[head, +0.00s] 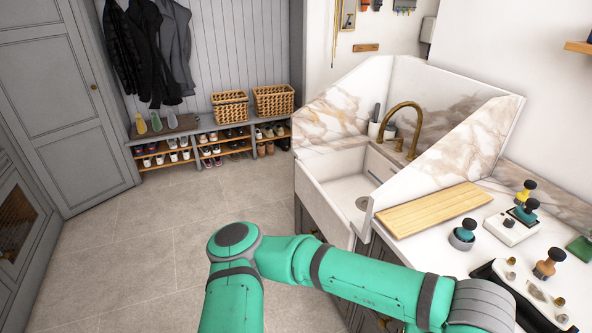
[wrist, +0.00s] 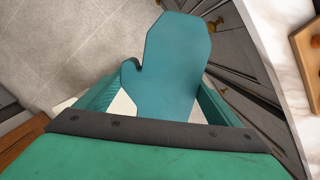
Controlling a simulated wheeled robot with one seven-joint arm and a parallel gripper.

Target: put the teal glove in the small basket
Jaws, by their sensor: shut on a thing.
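The teal glove (wrist: 178,62) is a flat mitten shape with a thumb at its left, seen in the wrist view. My gripper (wrist: 156,100) is shut on the glove, with one finger on each side of it. The glove is held above the floor, clear of other surfaces. Neither gripper nor glove shows in the head view. Two wicker baskets stand on the boot bench at the back; the left, smaller one is the small basket (head: 230,107). The larger basket (head: 274,101) is right of it. Their insides are mostly hidden.
The boot bench (head: 205,126) has shoes below and several upright coloured items (head: 156,121) at its left. A stone sink (head: 338,203) and a counter with a wooden board (head: 432,208) are at the right. The tiled floor (head: 160,225) is clear.

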